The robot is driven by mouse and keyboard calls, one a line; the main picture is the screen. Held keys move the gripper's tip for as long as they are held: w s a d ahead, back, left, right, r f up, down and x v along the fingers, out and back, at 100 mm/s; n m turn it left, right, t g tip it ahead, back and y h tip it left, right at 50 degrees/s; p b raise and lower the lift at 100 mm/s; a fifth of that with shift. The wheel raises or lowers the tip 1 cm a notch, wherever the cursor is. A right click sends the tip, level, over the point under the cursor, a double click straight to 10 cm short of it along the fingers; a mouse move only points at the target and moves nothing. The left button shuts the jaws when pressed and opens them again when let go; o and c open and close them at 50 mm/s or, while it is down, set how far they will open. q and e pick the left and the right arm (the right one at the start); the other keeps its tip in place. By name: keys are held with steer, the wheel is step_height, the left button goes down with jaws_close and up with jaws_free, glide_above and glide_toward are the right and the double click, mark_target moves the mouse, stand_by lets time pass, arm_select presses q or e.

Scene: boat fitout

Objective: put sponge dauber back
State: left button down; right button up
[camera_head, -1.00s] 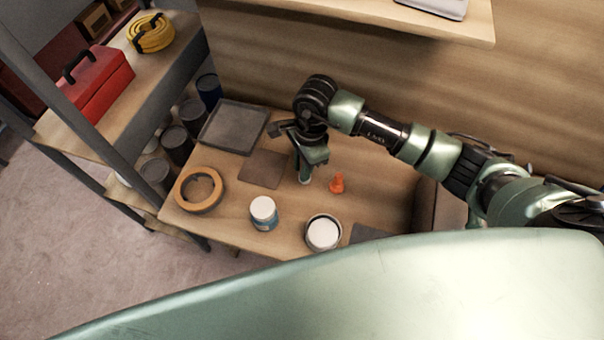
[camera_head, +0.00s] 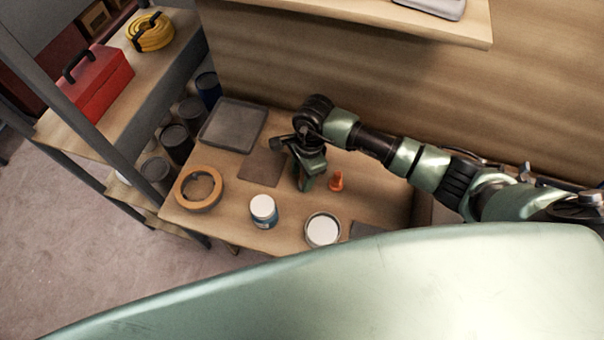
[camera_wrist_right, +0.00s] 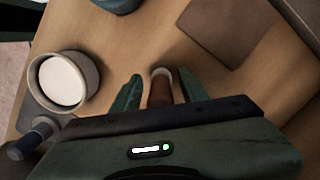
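A short brown upright piece with a pale end (camera_wrist_right: 160,88), apparently the sponge dauber, stands between the fingers of my right gripper in the right wrist view. My right gripper (camera_head: 306,187) is low over the table, and in the wrist view its fingers (camera_wrist_right: 160,92) are apart, with narrow gaps on both sides of the piece. The gripper hides this piece in the head view. A brown square mat (camera_head: 263,167) lies just left of the gripper; it also shows in the wrist view (camera_wrist_right: 228,28). My left gripper is not in view.
An orange object (camera_head: 337,182) stands close right of the gripper. A white-lidded jar (camera_head: 263,211), a round pot with white contents (camera_head: 322,231) and a dark mat (camera_head: 368,231) are nearer. A tan ring (camera_head: 199,189) and grey tray (camera_head: 234,126) are left.

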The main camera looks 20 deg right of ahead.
steer(key=shift+r, duration=0.15)
steer(key=shift+w+r, duration=0.1)
steer(key=shift+r, duration=0.15)
steer(key=r, duration=0.3)
steer(key=d+r+b, duration=0.1)
steer(key=r, duration=0.6)
steer(key=shift+w+d+r+b, duration=0.1)
steer(key=shift+d+r+b, duration=0.05)
steer(key=shift+r+b, duration=0.15)
steer(key=shift+r, duration=0.45)
steer(key=shift+d, duration=0.1)
